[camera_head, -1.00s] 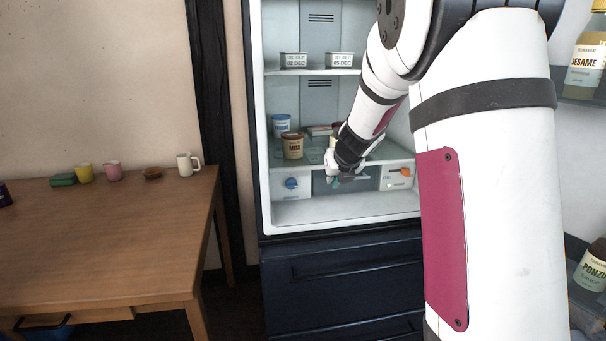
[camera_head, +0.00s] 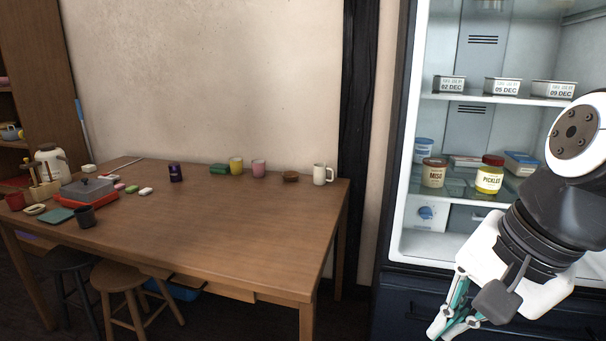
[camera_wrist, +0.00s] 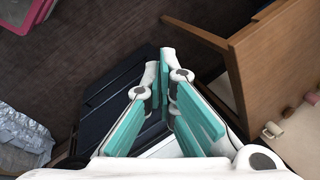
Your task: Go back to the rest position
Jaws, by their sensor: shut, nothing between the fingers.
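My gripper (camera_head: 452,322) hangs at the lower right of the head view, in front of the fridge's dark lower front. It is empty, and its teal-lined fingers are shut. In the wrist view the gripper (camera_wrist: 167,75) points down past the dark fridge front (camera_wrist: 105,100) toward the dark floor. My arm is folded at the right edge of the head view and hides part of the fridge. The gripper touches nothing that I can see.
The open fridge (camera_head: 420,240) holds dated tins, a miso jar (camera_head: 434,173) and a pickles jar (camera_head: 489,176). A wooden table (camera_head: 220,225) with mugs and small items stands left. Stools (camera_head: 125,277) are under it. A pink object (camera_wrist: 50,35) shows in the wrist view.

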